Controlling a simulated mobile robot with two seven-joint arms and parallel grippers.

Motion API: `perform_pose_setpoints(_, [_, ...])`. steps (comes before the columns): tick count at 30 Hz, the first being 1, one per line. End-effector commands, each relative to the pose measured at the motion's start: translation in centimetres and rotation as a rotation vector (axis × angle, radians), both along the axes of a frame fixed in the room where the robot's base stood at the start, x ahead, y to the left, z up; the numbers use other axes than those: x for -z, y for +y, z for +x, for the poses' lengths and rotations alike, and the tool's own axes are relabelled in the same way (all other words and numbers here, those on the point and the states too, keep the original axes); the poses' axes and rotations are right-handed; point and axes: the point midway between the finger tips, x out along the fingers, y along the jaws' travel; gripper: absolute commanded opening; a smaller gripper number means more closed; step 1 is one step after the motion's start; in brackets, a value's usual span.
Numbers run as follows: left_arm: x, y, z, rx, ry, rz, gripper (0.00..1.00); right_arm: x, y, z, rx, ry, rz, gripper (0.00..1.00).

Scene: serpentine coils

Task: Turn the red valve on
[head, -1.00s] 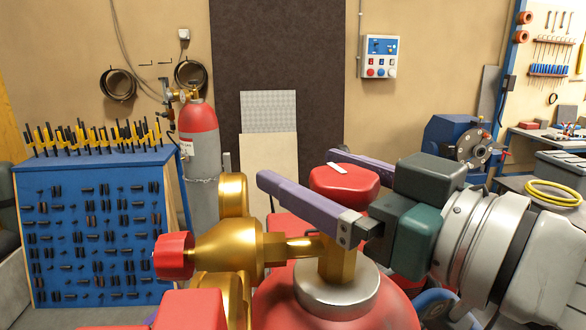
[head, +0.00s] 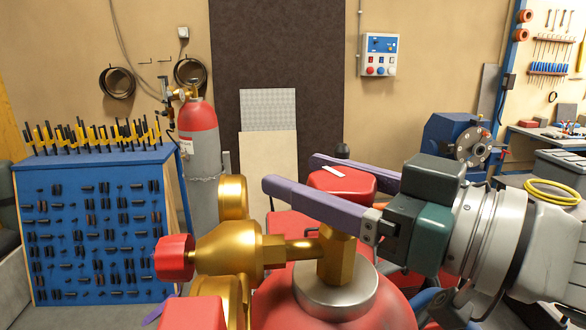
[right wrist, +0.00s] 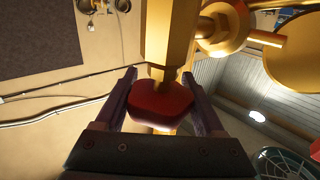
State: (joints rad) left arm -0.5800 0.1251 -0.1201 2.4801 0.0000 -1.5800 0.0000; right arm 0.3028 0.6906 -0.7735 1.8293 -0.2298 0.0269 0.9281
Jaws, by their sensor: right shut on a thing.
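The red valve knob (head: 342,184), with a white mark on top, sits on the brass valve body (head: 336,258) of a red cylinder (head: 385,300). My right gripper (head: 291,171) comes in from the right, with one purple finger on the near side of the knob and one on the far side. It is shut on the knob. In the right wrist view the knob (right wrist: 158,101) lies between both fingers. A purple tip (head: 160,312) at the bottom left looks like part of my left gripper; the rest is hidden.
A brass regulator (head: 228,250) with its own red knob (head: 174,257) projects left of the valve, close to my right fingers. A blue tool rack (head: 95,235) stands at left, with another red-topped cylinder (head: 198,140) behind. A control box (head: 378,55) hangs on the wall.

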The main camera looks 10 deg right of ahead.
Motion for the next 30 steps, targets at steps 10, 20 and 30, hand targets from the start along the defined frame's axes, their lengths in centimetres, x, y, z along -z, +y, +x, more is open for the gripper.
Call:
perform_pose_setpoints(10, [-0.22,-0.17,0.01,-0.005,0.0,-0.007,0.5,0.03,0.19,-0.29,-0.106,-0.001,0.001,0.16])
perform_pose_setpoints(20, [-0.22,-0.23,0.01,-0.006,0.0,-0.009,0.5,0.02,0.17,-0.27,-0.104,0.0,0.0,0.92])
perform_pose_setpoints(30, [-0.1,-0.18,0.0,-0.005,0.0,-0.007,0.5,0.09,0.02,-0.32,-0.102,0.0,0.0,1.0])
